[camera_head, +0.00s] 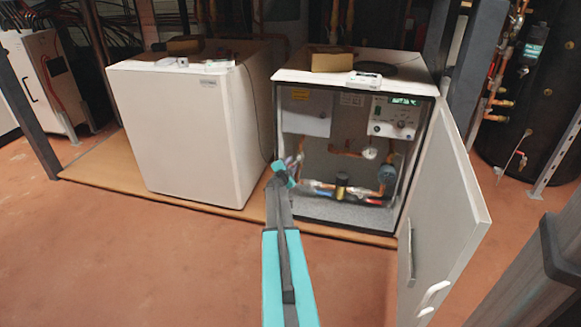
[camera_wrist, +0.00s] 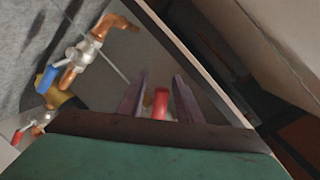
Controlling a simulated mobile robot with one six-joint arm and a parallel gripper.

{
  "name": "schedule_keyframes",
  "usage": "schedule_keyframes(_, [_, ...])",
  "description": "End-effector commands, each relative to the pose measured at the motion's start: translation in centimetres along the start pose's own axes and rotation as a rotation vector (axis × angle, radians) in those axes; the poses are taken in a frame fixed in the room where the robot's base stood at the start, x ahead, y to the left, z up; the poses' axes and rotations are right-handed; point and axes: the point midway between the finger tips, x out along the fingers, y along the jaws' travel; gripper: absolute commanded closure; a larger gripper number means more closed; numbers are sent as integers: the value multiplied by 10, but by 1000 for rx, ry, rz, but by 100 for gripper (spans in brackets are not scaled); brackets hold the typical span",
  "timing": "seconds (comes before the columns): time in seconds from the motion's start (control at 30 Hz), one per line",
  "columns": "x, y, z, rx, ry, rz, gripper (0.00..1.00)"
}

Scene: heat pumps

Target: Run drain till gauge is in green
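The open right-hand heat pump cabinet (camera_head: 415,87) has copper pipes and valves inside. A small round white piece (camera_head: 369,153) on the pipes may be the gauge; its face and any green zone are too small to read. My gripper (camera_head: 286,168) is at the left edge of the cabinet opening. In the wrist view my gripper (camera_wrist: 162,88) is open, its two dark fingers apart. A red valve handle (camera_wrist: 160,104) shows between them, with a gap visible on both sides. Whether this is the drain handle I cannot tell.
A blue-handled valve (camera_wrist: 47,79) and another red handle (camera_wrist: 17,136) are at the left of the wrist view. The cabinet door (camera_head: 447,215) stands open to the right. A closed white cabinet (camera_head: 185,130) stands left. The floor in front is clear.

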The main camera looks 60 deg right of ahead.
Motion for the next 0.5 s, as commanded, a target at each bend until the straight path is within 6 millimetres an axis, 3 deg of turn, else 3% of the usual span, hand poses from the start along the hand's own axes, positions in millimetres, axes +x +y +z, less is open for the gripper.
schedule_keyframes(0.2, [0, 0, 0, 0, 0, 0, 68])
schedule_keyframes(0.4, [0, 0, 0, 0, 0, 0, 100])
schedule_keyframes(0.5, [-4, 0, 1, 1, 0, 0, 100])
